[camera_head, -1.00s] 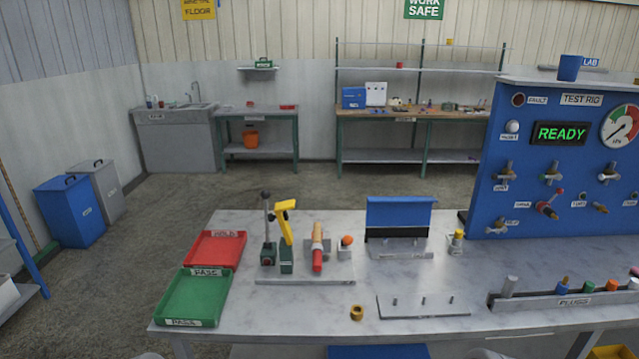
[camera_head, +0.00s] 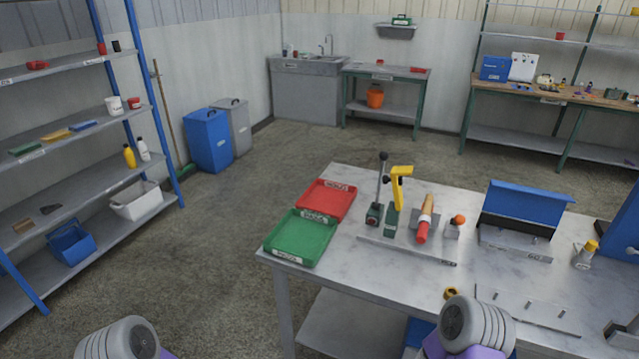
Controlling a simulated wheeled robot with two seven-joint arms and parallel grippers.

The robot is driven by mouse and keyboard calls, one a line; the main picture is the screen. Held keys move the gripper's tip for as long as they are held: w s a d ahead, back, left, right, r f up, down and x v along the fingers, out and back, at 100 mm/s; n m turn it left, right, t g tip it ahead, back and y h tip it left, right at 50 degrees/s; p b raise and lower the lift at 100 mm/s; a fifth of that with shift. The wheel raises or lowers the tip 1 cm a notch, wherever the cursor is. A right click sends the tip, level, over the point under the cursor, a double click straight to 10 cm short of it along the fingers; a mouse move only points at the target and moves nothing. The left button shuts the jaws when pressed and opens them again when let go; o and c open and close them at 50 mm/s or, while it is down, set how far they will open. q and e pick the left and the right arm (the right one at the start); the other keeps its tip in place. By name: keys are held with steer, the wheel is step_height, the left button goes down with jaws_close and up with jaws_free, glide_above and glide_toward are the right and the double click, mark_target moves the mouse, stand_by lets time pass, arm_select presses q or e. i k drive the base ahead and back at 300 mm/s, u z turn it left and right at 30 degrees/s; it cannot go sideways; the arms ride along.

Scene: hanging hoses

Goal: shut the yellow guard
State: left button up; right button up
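The yellow guard (camera_head: 398,186) stands upright on a small green base (camera_head: 390,218) on the workbench, its top bent over to the right. It looks raised. A dark lever (camera_head: 381,180) with a round knob stands just left of it on its own green base. A red and tan cylinder (camera_head: 425,219) lies in a grey holder just right of it. Only rounded grey and purple parts of my arms show at the bottom edge, apart from the guard.
A red tray (camera_head: 345,203) and a green tray (camera_head: 320,242) sit left of the guard. A blue flap fixture (camera_head: 526,206) stands right. A brass ring (camera_head: 451,293) lies near the front edge. Blue shelving (camera_head: 75,118) stands far left, with open floor between.

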mark_target(399, 189)
steer(key=u, duration=1.35)
steer(key=i, duration=1.9)
steer(key=z, duration=2.4)
steer(key=k, duration=0.35)
steer(key=z, duration=1)
